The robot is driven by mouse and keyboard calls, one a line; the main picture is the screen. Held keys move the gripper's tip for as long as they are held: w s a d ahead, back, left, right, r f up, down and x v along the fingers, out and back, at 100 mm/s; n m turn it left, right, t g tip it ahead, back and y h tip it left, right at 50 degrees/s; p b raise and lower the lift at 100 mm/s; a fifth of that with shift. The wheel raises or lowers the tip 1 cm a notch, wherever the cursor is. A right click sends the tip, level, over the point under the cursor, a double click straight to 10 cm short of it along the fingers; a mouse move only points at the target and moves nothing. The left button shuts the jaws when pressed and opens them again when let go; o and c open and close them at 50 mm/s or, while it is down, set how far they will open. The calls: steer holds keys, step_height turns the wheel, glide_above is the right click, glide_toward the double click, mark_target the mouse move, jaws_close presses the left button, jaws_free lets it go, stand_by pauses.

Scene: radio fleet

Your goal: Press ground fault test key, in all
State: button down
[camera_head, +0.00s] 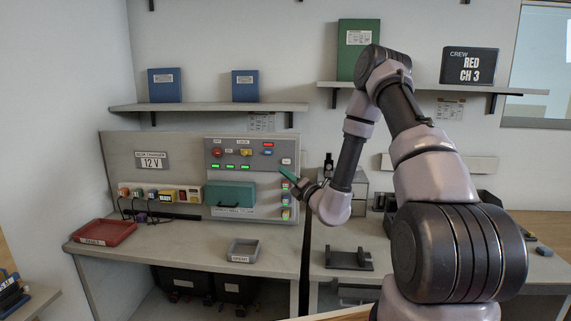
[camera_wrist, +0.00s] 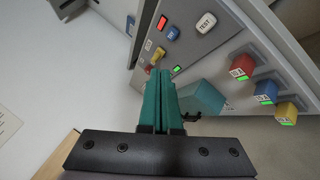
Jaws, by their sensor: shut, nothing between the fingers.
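The charger panel (camera_head: 225,148) stands at the back of the bench. A white key marked TEST (camera_wrist: 206,22) sits near the panel's upper right corner; it also shows in the head view as a small pale key (camera_head: 287,161). My gripper (camera_head: 283,171) has teal fingers and is shut and empty. In the head view its tips appear just below the white key. In the wrist view my gripper (camera_wrist: 160,75) points toward the panel, with the TEST key up and to the right of the tips. I cannot tell the exact gap to the panel.
A red lamp (camera_wrist: 162,22), a blue button (camera_wrist: 173,33) and a yellow switch (camera_head: 246,153) lie near the key. Coloured blocks (camera_wrist: 242,67) line the panel's right side. A teal box (camera_head: 230,194) juts out below. A red tray (camera_head: 104,233) and grey tray (camera_head: 241,251) lie on the bench.

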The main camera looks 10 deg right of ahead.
steer(key=shift+d+f, duration=0.15)
steer(key=shift+w, duration=0.1)
glide_toward(282, 160)
steer(key=shift+s+a+x, duration=0.1)
steer(key=shift+a+x, duration=0.1)
steer(key=shift+x, duration=1)
steer(key=shift+s+a+x, duration=0.15)
steer(key=shift+a+x, duration=0.05)
steer(key=shift+x, duration=1.05)
steer(key=shift+w, duration=0.15)
steer(key=shift+w+d, duration=0.1)
steer(key=shift+w, duration=0.15)
steer(key=shift+w+d, duration=0.15)
steer(key=shift+w, duration=0.2)
stand_by(0.8)
steer(key=shift+s, duration=0.1)
steer(key=shift+s+a, duration=0.25)
steer(key=shift+s, duration=0.4)
steer(key=shift+s, duration=0.1)
